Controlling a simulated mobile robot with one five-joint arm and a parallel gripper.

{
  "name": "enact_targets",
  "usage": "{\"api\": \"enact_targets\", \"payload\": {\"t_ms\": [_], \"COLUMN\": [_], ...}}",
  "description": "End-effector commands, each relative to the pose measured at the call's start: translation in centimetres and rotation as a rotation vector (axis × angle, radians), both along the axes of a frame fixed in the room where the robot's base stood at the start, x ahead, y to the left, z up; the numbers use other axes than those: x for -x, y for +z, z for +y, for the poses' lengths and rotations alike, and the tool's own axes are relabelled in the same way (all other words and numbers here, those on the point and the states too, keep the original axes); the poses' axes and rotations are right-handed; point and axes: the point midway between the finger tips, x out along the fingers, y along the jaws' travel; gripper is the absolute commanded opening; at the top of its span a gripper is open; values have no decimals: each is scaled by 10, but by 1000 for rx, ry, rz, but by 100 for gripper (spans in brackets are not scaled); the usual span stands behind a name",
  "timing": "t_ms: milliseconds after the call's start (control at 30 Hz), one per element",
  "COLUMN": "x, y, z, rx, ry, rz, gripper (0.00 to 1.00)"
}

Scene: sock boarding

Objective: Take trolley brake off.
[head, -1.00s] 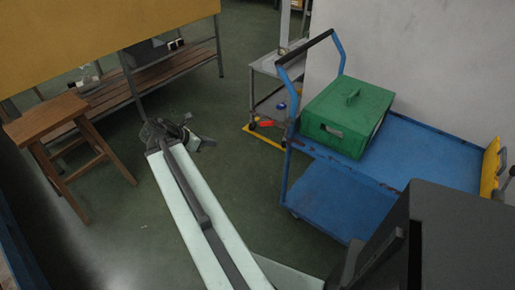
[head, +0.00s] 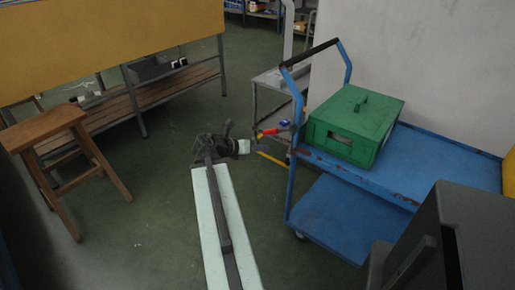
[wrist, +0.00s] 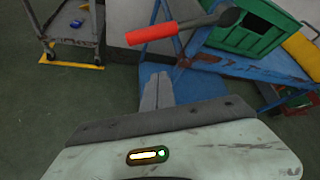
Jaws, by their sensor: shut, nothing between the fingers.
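The blue trolley (head: 335,215) stands at the right with a green box (head: 350,125) on its upper deck. A lever with a red grip (head: 267,132) shows by the trolley's handle-end post. In the wrist view the red grip (wrist: 152,33) points left, and its dark shaft runs right to a rounded black end (wrist: 229,15) by the green box. How it is mounted is not clear. My gripper (head: 259,145) is shut and empty, just below the red grip in the picture. In the wrist view my fingers (wrist: 158,88) point toward the lever, with a gap between.
A grey wheeled stand (head: 268,95) is behind the trolley's handle end, near yellow floor marking (wrist: 72,64). A wooden stool (head: 45,128) and a slatted bench (head: 165,88) are at the left. A pale wall (head: 410,60) backs the trolley. Green floor (head: 140,225) is open at the left.

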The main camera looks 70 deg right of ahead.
Motion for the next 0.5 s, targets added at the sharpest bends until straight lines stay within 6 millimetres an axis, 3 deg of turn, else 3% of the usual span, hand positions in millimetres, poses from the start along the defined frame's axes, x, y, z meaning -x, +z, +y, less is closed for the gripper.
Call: {"api": "enact_targets", "payload": {"t_ms": [33,233,300,500], "x": [7,25,16,7], "y": [-11,-27,-1,13], "z": [-9,-41,-44,-49], "rx": [0,0,0,0], "ry": [-2,-1,3,2], "rz": [-1,-2,-2,-1], "gripper": [0,0,0,0]}}
